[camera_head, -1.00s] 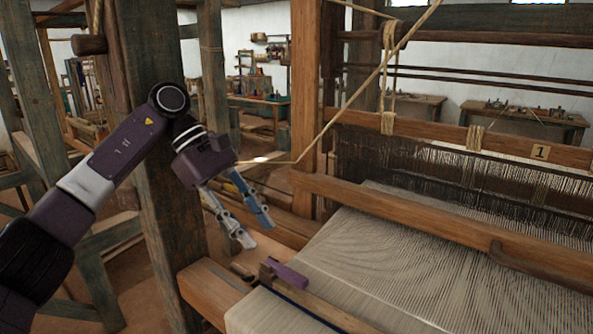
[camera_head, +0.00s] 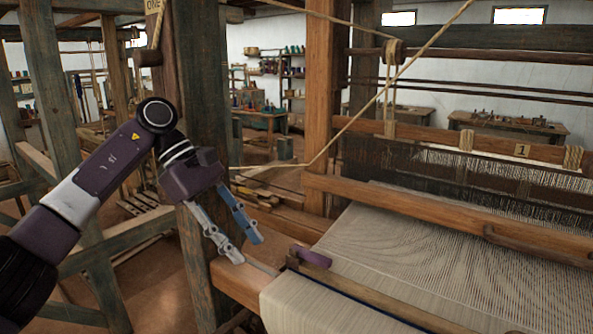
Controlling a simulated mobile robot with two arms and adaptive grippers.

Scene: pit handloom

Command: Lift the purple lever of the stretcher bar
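The purple lever (camera_head: 312,257) lies on the left end of the wooden stretcher bar (camera_head: 362,296), which crosses the pale woven cloth (camera_head: 290,300) near the loom's front. My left gripper (camera_head: 246,250) is open, its two fingers apart with nothing between them. It points down and right, to the left of the lever and apart from it in the picture. My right gripper is not in view.
A thick wooden post (camera_head: 205,120) stands behind my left arm. A taut rope (camera_head: 385,90) runs diagonally above the cloth. The wooden beater beam (camera_head: 430,213) crosses behind the stretcher bar. A side beam (camera_head: 240,285) lies below my gripper.

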